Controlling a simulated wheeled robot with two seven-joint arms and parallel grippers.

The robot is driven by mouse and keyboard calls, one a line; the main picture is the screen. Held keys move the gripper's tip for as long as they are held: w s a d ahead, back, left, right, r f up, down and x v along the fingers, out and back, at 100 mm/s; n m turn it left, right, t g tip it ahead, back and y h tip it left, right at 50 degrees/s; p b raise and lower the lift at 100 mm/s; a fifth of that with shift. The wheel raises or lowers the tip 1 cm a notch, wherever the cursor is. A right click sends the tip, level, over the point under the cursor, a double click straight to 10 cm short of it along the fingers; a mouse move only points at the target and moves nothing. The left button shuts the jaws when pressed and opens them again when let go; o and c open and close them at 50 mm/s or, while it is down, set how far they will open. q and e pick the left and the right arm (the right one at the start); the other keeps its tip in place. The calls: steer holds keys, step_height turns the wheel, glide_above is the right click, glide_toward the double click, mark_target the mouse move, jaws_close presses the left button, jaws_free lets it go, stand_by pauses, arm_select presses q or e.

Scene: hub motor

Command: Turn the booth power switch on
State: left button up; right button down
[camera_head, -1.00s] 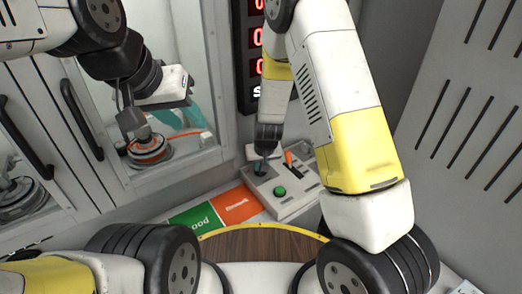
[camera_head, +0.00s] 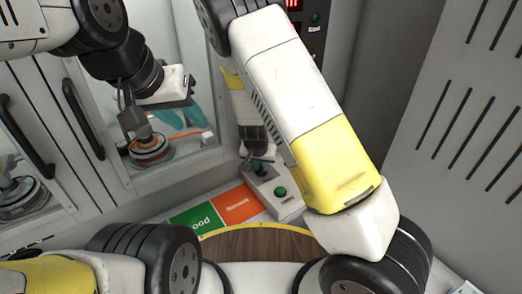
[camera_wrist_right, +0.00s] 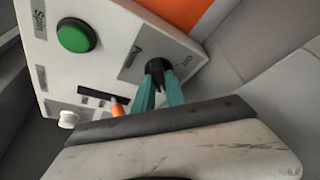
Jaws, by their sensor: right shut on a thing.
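The power switch, a black knob (camera_wrist_right: 158,66) beside a "Power" label on the white control box (camera_wrist_right: 125,25), shows in the right wrist view. My right gripper (camera_wrist_right: 160,84) has its teal fingers shut on it. In the head view my right gripper (camera_head: 259,165) reaches down to the box's (camera_head: 290,208) back left corner, where the fingers mostly hide the knob. The knob's exact setting is hard to read. My left gripper (camera_head: 182,117) is at the booth window, near a round orange-and-white part (camera_head: 150,150); its finger gap is unclear.
The box also carries a green button (camera_wrist_right: 76,35), an orange lever (camera_wrist_right: 117,108) and a white knob (camera_wrist_right: 68,119). A green-and-orange label plate (camera_head: 237,203) lies left of the box. A slotted grey panel (camera_head: 460,140) stands at the right.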

steer(key=c, duration=1.4)
jaws_free()
steer(key=shift+v, duration=3.9)
